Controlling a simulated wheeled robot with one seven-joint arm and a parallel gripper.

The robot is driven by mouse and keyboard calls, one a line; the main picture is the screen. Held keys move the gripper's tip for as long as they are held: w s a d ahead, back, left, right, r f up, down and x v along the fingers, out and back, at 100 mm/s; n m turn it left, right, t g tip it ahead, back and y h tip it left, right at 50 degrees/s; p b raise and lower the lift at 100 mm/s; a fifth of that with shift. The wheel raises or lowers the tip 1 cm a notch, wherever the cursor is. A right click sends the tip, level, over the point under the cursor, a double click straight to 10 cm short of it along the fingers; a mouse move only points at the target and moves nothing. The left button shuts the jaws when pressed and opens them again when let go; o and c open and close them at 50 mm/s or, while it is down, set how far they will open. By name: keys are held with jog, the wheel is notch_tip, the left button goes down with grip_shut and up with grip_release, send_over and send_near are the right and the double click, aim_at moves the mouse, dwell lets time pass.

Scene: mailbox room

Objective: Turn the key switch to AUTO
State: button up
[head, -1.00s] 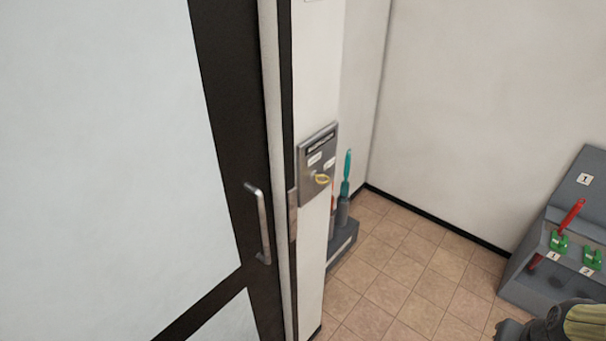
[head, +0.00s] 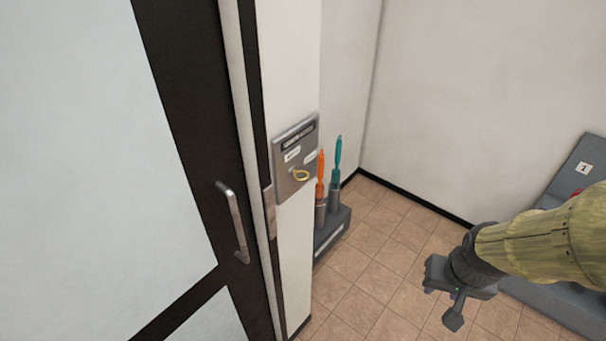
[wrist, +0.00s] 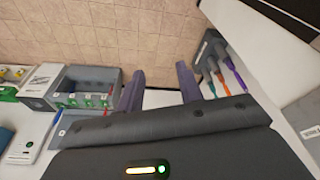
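The key switch (head: 292,160) is a grey metal plate on the narrow white wall strip beside the door. It has a dark title strip and two small white labels, too small to read. A yellow key (head: 300,175) sits in its lock. My gripper (head: 440,302) is in the head view at the lower right, well apart from the switch. A grey plate edge at the right of the wrist view may be the switch panel; I cannot tell.
A door with a metal handle (head: 233,222) stands left of the switch. A grey holder (head: 334,232) with orange and teal tools stands on the floor just right of it. A grey console (head: 570,165) is at the right. Tiled floor lies clear between.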

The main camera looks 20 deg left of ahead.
jog(key=shift+s, duration=0.1)
jog(key=shift+o, duration=2.4)
jog(key=w+a+n+t+y+b, duration=0.1)
jog(key=w+a+n+t+y, duration=0.2)
jog(key=w, duration=0.5)
jog(key=w+a+n+t+y+b, duration=0.1)
jog(key=w+a+n+t, duration=0.2)
jog(key=w, duration=0.5)
jog(key=s+a+r+n+g+y+b, duration=0.1)
jog(key=s+a+r+n+y+b, duration=0.1)
jog(key=a+n+y, duration=0.5)
jog(key=s+a+y, duration=0.1)
jog(key=a+y, duration=0.3)
jog(key=y, duration=0.1)
jog(key=shift+a+r+n+g+y, duration=0.2)
jog(key=shift+n+g+y, duration=0.1)
jog(key=shift+g, duration=0.1)
jog(key=shift+w, duration=0.1)
